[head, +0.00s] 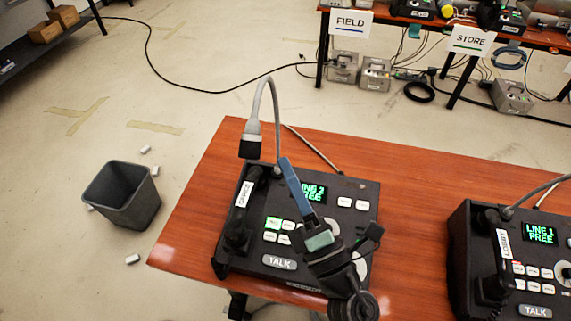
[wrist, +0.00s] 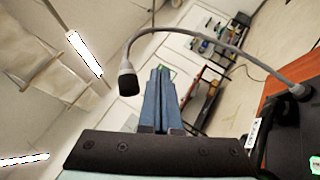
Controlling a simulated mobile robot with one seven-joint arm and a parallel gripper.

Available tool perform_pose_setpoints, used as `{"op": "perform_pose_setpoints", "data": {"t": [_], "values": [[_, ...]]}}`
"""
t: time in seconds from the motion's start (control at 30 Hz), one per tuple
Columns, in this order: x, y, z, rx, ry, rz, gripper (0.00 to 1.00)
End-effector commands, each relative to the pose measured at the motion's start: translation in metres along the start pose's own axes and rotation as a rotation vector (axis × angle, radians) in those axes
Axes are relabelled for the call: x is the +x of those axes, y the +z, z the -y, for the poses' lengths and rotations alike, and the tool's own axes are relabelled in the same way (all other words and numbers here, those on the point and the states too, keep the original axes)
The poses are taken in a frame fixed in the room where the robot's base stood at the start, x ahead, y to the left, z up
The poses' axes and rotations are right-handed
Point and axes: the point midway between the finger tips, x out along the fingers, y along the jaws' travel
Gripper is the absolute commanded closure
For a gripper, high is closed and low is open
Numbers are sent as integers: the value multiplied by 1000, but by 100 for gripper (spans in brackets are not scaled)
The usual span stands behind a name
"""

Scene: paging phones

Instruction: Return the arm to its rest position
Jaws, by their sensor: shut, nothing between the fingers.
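My gripper (head: 289,168) is shut and empty, with its blue fingers together. In the head view it shows over a black paging phone (head: 345,189) labelled OFFICE or similar; the small label is hard to read. This phone has a green screen (head: 312,193) reading LINE 2 FREE, lit green buttons and a TALK key. Its grey gooseneck microphone (head: 250,147) arches up at the left of my fingers. My arm hides part of the phone's right side. In the wrist view, the shut fingers (wrist: 160,75) point away into the room, and the gooseneck microphone (wrist: 128,83) hangs beside them.
A second phone (head: 510,235), labelled LOBBY, reads LINE 1 FREE on the same wooden table (head: 400,160). A grey bin (head: 122,196) stands on the floor at left with white scraps around it. Another table with FIELD (head: 351,22) and STORE (head: 468,40) signs is behind.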

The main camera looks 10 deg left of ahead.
Motion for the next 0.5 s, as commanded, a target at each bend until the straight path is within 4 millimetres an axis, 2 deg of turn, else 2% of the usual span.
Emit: {"op": "perform_pose_setpoints", "data": {"t": [0.37,0.5], "values": [[0,0,0,0,0,0,100],[10,12,-14,12,29,39,100]]}}
